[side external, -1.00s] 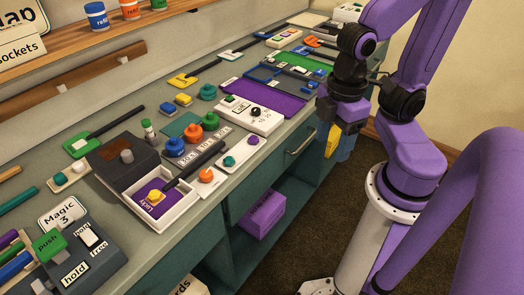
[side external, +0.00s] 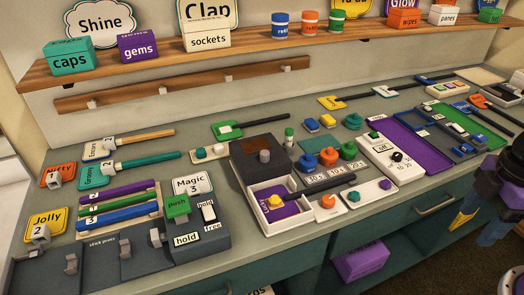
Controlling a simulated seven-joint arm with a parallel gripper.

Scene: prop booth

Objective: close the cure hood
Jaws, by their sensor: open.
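The cure hood looks to be the dark box (side external: 256,146) with a brown panel and a grey knob (side external: 264,156), at the middle of the bench. It covers the back of a white tray (side external: 264,228). The tray's front is uncovered, and a purple card with a yellow knob (side external: 275,201) and a black handle (side external: 322,189) shows there. The handle sticks out over the tray's right side. My gripper (side external: 478,222) is open at the right edge of the picture, partly cut off, in front of the bench and well away from the hood. Nothing shows between its fingers.
Red, blue and green knobs (side external: 329,157) stand right of the hood, with a white dial box (side external: 394,159) beyond. A grey block with a green push button (side external: 177,205) stands to its left. A shelf (side external: 190,52) runs along the wall. A purple box (side external: 360,260) sits below the bench.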

